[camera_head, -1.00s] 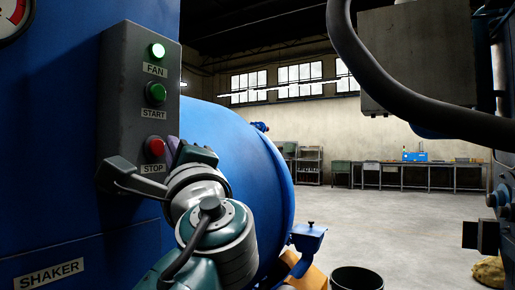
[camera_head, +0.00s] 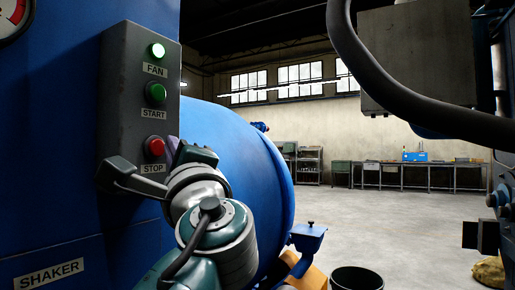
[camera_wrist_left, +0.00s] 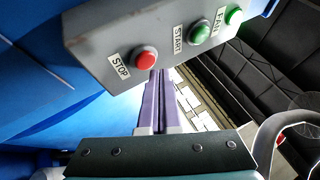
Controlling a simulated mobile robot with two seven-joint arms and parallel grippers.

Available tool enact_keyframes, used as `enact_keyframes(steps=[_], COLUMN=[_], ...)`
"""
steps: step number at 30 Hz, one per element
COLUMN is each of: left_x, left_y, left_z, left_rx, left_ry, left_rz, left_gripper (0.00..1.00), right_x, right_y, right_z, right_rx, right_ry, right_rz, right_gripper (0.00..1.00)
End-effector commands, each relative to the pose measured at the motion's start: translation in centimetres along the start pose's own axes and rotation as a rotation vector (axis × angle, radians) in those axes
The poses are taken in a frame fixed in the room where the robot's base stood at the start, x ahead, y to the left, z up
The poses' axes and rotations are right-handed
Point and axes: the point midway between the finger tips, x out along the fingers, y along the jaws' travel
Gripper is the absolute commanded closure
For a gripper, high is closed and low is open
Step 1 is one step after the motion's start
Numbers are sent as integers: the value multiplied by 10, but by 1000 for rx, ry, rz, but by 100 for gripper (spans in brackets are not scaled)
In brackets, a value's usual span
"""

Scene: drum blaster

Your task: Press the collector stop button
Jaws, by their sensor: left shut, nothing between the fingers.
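The red stop button (camera_head: 154,147) is at the bottom of a grey control box (camera_head: 118,80), above a label reading STOP. It also shows in the left wrist view (camera_wrist_left: 145,59). My left gripper (camera_head: 172,148) is shut and empty, just right of the button in the head view. In the left wrist view its two purple fingers (camera_wrist_left: 154,78) lie side by side, with their tips close below and right of the button. I cannot tell whether they touch it. My right gripper is not in view.
A green START button (camera_head: 155,93) and a lit green FAN lamp (camera_head: 157,50) are above the stop button. The box is on a blue machine (camera_head: 60,150). A blue drum (camera_head: 250,180) is behind my left arm. A dark hose (camera_head: 400,95) hangs at upper right.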

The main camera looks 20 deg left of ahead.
Motion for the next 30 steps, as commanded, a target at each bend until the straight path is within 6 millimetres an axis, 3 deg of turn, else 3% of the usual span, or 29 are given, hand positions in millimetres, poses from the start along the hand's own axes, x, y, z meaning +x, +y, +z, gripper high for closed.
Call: enact_keyframes(steps=[30], left_x=[10], left_y=[6], left_z=[5], left_rx=[0], left_ry=[-1], left_rz=[0], left_gripper=[100], right_x=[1], right_y=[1], right_z=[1], right_rx=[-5], right_ry=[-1], right_rz=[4], right_gripper=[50])
